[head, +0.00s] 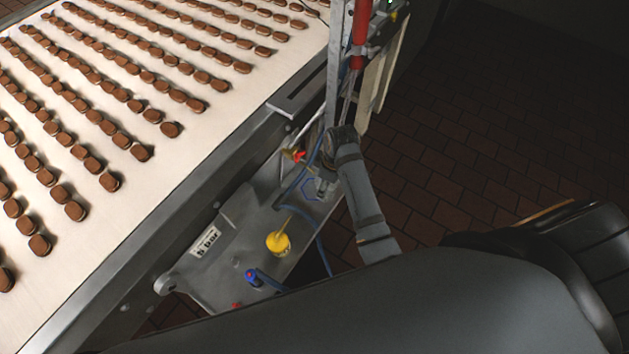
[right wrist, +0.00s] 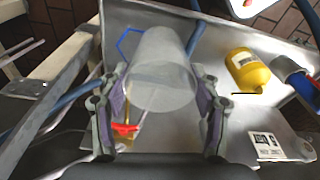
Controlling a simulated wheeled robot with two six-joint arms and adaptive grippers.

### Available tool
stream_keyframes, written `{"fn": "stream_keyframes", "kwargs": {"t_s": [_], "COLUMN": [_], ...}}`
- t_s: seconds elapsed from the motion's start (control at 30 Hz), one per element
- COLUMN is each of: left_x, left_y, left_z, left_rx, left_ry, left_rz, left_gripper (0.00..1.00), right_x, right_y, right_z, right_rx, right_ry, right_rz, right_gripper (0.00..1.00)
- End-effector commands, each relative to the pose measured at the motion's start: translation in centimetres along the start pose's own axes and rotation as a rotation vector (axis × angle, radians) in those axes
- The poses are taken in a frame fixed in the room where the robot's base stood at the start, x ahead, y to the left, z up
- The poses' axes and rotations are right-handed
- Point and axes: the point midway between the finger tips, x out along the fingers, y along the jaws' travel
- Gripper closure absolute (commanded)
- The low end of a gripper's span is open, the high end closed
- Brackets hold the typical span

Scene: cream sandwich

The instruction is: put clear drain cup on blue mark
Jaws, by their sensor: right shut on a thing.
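The clear drain cup (right wrist: 160,62) is between the two fingers of my right gripper (right wrist: 160,88) in the right wrist view, and the gripper is shut on it. In the head view my right gripper (head: 322,166) is over the far end of the metal plate; the cup is hard to make out there. I cannot tell whether the cup touches the plate. My left gripper is not in view.
The metal plate (head: 222,275) carries a yellow oil bottle (head: 278,243), a blue-capped fitting (head: 252,277) and a red-handled valve (head: 298,156). A blue hose runs close to the mark. A conveyor with rows of brown biscuits (head: 110,182) lies left. A machine post stands behind the gripper.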

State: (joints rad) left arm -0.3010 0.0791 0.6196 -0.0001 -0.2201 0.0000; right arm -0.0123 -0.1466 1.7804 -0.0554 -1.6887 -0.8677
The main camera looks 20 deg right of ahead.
Motion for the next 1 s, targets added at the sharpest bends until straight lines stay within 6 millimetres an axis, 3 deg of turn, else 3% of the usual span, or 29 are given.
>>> {"fn": "stream_keyframes", "kwargs": {"t_s": [0.1, 0.3, 0.57, 0.8, 1.0], "left_x": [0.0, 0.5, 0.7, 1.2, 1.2], "left_y": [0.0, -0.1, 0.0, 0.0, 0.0], "left_z": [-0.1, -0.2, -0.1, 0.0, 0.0], "left_rx": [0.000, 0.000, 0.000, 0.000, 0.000], "left_ry": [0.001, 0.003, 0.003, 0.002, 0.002], "left_rz": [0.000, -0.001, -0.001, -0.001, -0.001], "left_gripper": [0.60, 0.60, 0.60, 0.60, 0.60], "right_x": [2.0, 6.0, 7.1, 10.6, 10.8], "right_y": [2.2, 4.0, 4.5, 4.8, 4.9], "right_z": [-2.4, -4.1, -4.6, -4.6, -4.6], "right_rx": [-0.002, -0.002, -0.002, -0.001, -0.001], "right_ry": [-0.002, -0.001, 0.001, -0.001, 0.001], "right_rz": [-0.001, 0.001, 0.002, -0.001, 0.001], "right_gripper": [0.69, 0.69, 0.69, 0.69, 0.69]}}
